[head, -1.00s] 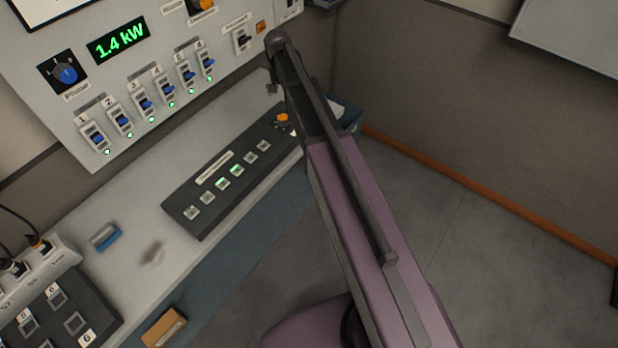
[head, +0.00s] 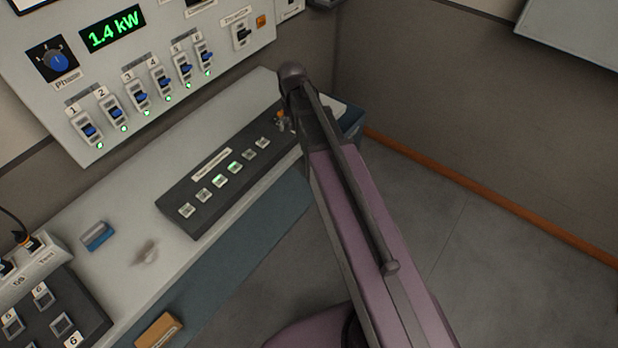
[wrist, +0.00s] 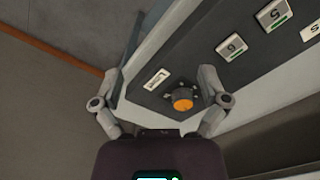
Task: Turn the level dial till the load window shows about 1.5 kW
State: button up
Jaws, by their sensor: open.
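The load window (head: 112,30) on the upright panel reads 1.4 kW in green. The level dial is an orange-topped knob (wrist: 182,101) at the end of the dark console, beside a white label (wrist: 157,79) too small to read surely. In the head view, a little orange of the dial (head: 279,114) shows beside my arm. My gripper (wrist: 160,76) is open, its two fingers spread on either side of the dial in the wrist view. The dial appears nearer the right finger. I cannot tell whether either finger touches it.
The dark console (head: 197,221) has a row of square buttons, some lit green. Several blue-handled faders (head: 141,96) and a blue phase knob (head: 56,62) are on the panel above.

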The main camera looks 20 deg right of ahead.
jog(key=s+f+n+b, duration=0.1)
jog(key=s+f+b, duration=0.1)
jog(key=s, duration=0.5)
jog(key=s+f+n+b, duration=0.1)
jog(key=s+f+b, duration=0.2)
jog(key=s, duration=0.5)
jog(key=shift+f, duration=0.35)
jog(key=shift+d, duration=0.1)
jog(key=shift+n, duration=0.3)
dwell(1.4)
notch_tip(320, 180, up, 12)
jog(key=n+p, duration=1.1)
jog(key=n, duration=0.1)
send_over(282, 113)
jog(key=shift+s+f+n, duration=0.1)
jog(key=shift+f+n, duration=0.1)
jog(key=shift+n, duration=0.1)
jog(key=shift+f, duration=0.2)
notch_tip(282, 113, down, 14)
jog(key=b, duration=1.3)
jog(key=shift+r+b, duration=0.25)
jog(key=shift+b, duration=0.1)
